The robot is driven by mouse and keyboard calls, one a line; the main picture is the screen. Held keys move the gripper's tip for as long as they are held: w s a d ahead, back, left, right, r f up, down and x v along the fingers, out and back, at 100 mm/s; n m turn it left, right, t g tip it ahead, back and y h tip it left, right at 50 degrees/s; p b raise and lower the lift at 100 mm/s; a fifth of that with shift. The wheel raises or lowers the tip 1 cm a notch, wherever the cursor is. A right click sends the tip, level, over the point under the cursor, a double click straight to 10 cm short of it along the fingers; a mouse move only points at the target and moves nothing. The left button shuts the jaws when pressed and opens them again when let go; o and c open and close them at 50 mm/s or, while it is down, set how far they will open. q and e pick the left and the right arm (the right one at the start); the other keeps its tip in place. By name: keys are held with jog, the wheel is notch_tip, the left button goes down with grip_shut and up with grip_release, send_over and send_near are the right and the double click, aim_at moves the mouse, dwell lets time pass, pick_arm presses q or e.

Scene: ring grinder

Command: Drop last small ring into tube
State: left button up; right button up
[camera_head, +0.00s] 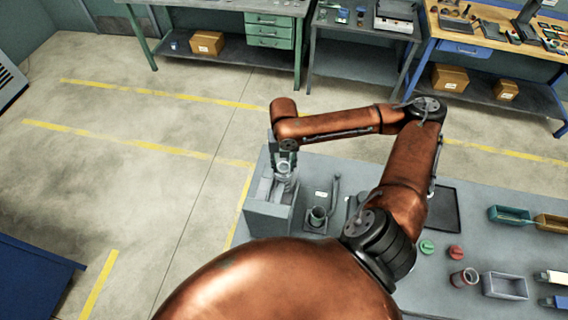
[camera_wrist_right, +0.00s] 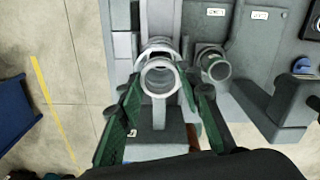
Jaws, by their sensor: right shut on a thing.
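My right gripper (camera_head: 286,151) is over the grey machine (camera_head: 270,218) at the left end of the workbench. In the right wrist view its two green-lined fingers (camera_wrist_right: 161,90) are shut on a pale metal ring (camera_wrist_right: 159,77), one on each side. A round, pale tube-like part (camera_wrist_right: 157,46) shows directly behind the ring; I cannot tell whether the two touch. The ring also shows small under the gripper in the head view (camera_head: 284,169). A dark grey cylinder with an open top (camera_head: 317,216) stands to the right of the machine. My left gripper is not in view.
A dark tray (camera_head: 443,209), a green disc (camera_head: 427,247), a red disc (camera_head: 456,252), a red cup (camera_head: 463,278) and a grey bin (camera_head: 505,286) lie further right on the bench. An upright handle (camera_head: 335,190) stands near the cylinder.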

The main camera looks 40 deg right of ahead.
dwell(0.3)
jog(key=o, duration=1.3)
jog(key=shift+o, duration=0.5)
jog(key=o, duration=0.5)
jog(key=shift+r+p, duration=2.2)
jog(key=shift+r, duration=1.3)
